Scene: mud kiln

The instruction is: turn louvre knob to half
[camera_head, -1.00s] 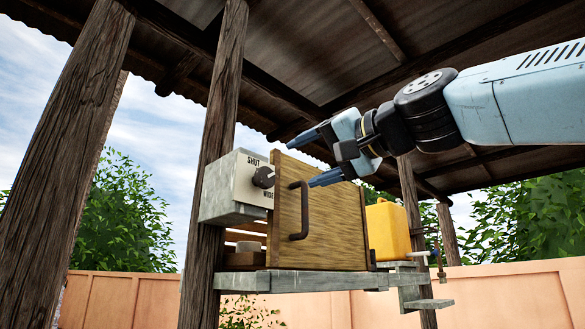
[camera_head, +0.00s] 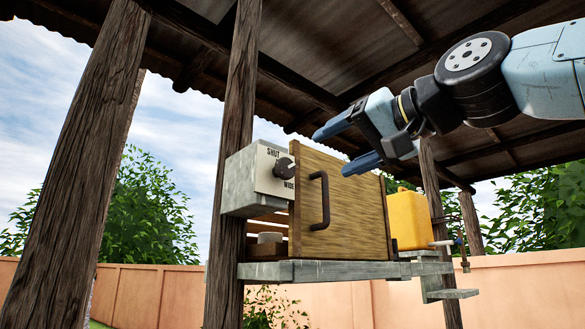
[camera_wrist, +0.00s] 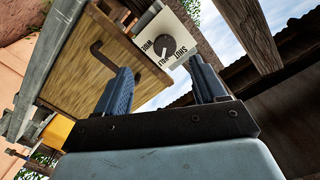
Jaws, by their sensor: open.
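The dark round louvre knob (camera_head: 284,167) sits on a pale plate (camera_head: 270,172) on the face of a grey box, with SHUT lettered above it and WIDE below. In the wrist view, the knob (camera_wrist: 156,47) shows beyond the fingers, between their tips. Its pointer is too small to read surely. My gripper (camera_head: 333,153) is open and empty, to the right of the knob and apart from it. In the wrist view, my gripper (camera_wrist: 159,69) has its two blue fingers spread wide.
A wooden door panel (camera_head: 350,215) with a dark handle (camera_head: 320,200) stands close beside the knob, below my fingers. A yellow container (camera_head: 409,220) stands behind it on the grey shelf (camera_head: 340,271). A wooden post (camera_head: 233,130) rises behind the box.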

